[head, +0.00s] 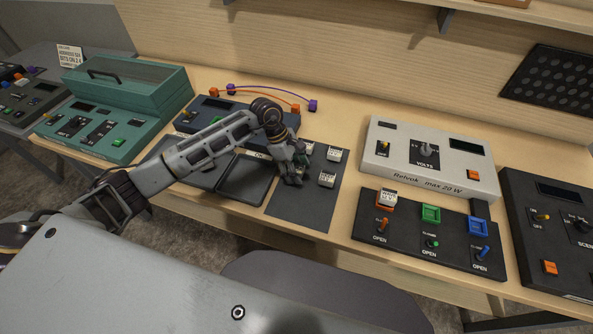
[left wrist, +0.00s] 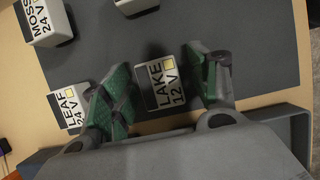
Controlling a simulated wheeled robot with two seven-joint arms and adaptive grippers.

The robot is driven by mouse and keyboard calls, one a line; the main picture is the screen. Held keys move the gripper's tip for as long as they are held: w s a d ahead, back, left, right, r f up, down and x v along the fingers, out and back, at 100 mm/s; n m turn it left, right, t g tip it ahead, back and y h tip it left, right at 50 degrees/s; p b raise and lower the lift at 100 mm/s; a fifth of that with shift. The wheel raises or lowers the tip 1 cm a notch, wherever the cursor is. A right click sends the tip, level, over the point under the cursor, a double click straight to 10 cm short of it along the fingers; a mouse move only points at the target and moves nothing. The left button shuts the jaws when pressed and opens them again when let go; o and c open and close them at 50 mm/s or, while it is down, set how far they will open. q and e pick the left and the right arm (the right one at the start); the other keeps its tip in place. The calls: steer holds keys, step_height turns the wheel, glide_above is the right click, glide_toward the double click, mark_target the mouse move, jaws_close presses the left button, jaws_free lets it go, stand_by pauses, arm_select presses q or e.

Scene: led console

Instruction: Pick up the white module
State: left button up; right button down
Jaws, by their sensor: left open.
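Several modules with white labelled faces stand on a dark mat (head: 302,212). In the left wrist view, the module marked LAKE 12 V (left wrist: 166,86) lies between the green-padded fingers of my left gripper (left wrist: 160,82). The fingers are open, with gaps at its sides. A LEAF 24 V module (left wrist: 66,112) is left of the left finger and partly cut off. A MOSS 24 V module (left wrist: 47,18) is at upper left. In the head view my left gripper (head: 291,172) points down at the mat and hides part of it. Two white modules (head: 334,155) (head: 327,180) stand to its right.
Another white module (head: 387,197) sits on the orange socket of the black switch panel (head: 430,260). A light grey console (head: 430,165) stands behind that panel. A dark tray (head: 246,178) lies left of the mat. A green console (head: 125,105) is farther left.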

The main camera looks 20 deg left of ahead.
mark_target(297, 167)
stand_by(0.4)
arm_select(q)
steer(key=c, duration=1.1)
steer(key=shift+r, duration=0.1)
steer(key=shift+r, duration=0.6)
step_height(297, 167, up, 7)
steer(key=shift+f+b, duration=0.2)
steer(key=shift+b, duration=0.75)
steer(key=shift+r, duration=1)
